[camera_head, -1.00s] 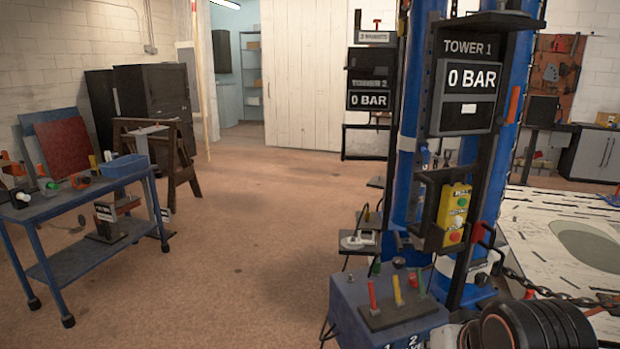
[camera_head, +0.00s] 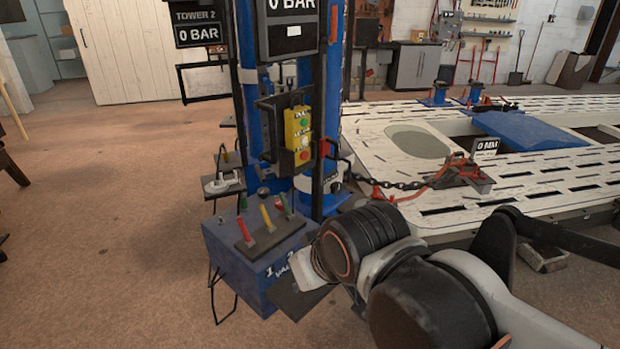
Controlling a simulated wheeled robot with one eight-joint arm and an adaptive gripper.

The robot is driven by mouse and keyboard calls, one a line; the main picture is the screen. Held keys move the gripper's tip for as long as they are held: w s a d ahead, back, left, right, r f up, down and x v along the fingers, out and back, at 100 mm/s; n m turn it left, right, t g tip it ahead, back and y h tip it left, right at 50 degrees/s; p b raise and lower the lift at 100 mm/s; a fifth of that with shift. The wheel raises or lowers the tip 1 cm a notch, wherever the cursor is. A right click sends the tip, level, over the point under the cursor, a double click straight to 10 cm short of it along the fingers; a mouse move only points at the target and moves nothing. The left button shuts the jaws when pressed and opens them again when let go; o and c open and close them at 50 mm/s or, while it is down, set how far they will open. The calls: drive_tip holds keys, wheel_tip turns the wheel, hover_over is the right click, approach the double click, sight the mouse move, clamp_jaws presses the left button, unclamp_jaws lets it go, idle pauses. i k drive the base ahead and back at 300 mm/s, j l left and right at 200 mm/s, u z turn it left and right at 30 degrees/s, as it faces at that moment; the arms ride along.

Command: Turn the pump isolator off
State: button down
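No part is clearly marked as the pump isolator. A small grey box (camera_head: 447,24) on the far wall has a tiny reddish detail; I cannot tell if it is the isolator. A yellow control box (camera_head: 298,135) with green, white and red buttons hangs upright on the blue tower (camera_head: 331,95). A blue box (camera_head: 237,262) at the tower's foot carries red, yellow and green levers (camera_head: 265,217) on a dark plate. My arm reaches in from the lower right, its dark joints beside the blue box. I cannot make out my gripper's fingers.
A slotted white frame bench (camera_head: 530,180) fills the right, with a chain (camera_head: 395,185) running from the tower to an orange clamp (camera_head: 455,172). A grey cabinet (camera_head: 415,66) stands behind. The brown floor (camera_head: 110,240) at left is open.

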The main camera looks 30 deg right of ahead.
sight(278, 204)
drive_tip(key=i+j+z, duration=0.15)
drive_tip(key=i+j, duration=0.2)
drive_tip(key=i+j+z, duration=0.15)
drive_tip(key=i+j, duration=0.25)
drive_tip(key=i+j+z, duration=0.15)
drive_tip(key=i+j, duration=0.35)
drive_tip(key=i+j+z, duration=0.15)
drive_tip(key=i+j, duration=0.2)
drive_tip(key=j, duration=0.15)
drive_tip(key=i+j+z, duration=0.15)
drive_tip(key=i+j, duration=0.2)
drive_tip(key=j, duration=0.2)
